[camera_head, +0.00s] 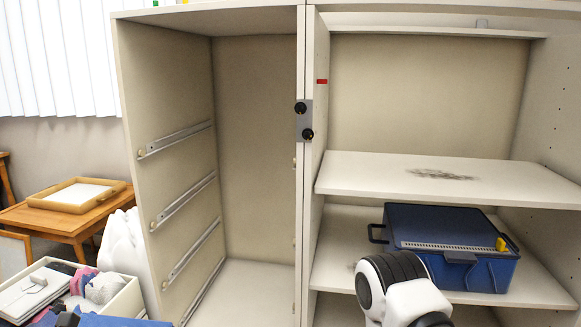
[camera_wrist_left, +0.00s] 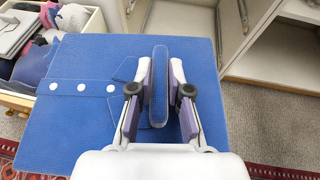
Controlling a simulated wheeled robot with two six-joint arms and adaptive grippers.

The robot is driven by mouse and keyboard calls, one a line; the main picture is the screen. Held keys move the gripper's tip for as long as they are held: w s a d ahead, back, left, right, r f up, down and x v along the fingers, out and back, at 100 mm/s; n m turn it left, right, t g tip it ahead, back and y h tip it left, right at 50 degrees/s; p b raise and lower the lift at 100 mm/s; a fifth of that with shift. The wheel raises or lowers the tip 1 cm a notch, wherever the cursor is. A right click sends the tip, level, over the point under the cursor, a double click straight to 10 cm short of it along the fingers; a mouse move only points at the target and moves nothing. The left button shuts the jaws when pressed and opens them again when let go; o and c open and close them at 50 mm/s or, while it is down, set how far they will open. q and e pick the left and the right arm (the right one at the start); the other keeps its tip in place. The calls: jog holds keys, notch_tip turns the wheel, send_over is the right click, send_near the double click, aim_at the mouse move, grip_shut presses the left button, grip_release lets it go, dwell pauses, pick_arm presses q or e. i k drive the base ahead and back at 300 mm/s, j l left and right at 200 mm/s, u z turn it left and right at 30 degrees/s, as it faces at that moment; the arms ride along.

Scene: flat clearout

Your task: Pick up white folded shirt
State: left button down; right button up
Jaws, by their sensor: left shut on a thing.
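I cannot make out a white folded shirt in either view. A strip of blue cloth (camera_head: 105,321) shows at the bottom left of the head view. My right gripper is not in view; a white and black arm part of mine shows at the bottom right.
An open drawer (camera_head: 128,298) with mixed clothes stands at the lower left, beside a white crumpled thing (camera_head: 124,243). The tall cabinet (camera_head: 165,95) has an empty left bay with rails. A blue case (camera_head: 440,222) sits on its right shelf. A wooden table (camera_head: 60,222) stands behind.

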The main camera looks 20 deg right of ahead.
aim_at(19, 303)
jog(key=i+j+z, duration=0.1)
jog(key=z, duration=0.3)
jog(key=i+j+z, duration=0.1)
jog(key=z, duration=0.35)
jog(key=j+z, duration=0.2)
jog(key=z, duration=0.2)
jog(key=i+j+z, duration=0.1)
jog(key=z, duration=0.35)
jog(key=j+z, duration=0.25)
jog(key=z, duration=0.15)
jog(key=j+z, duration=0.2)
jog(key=z, duration=0.25)
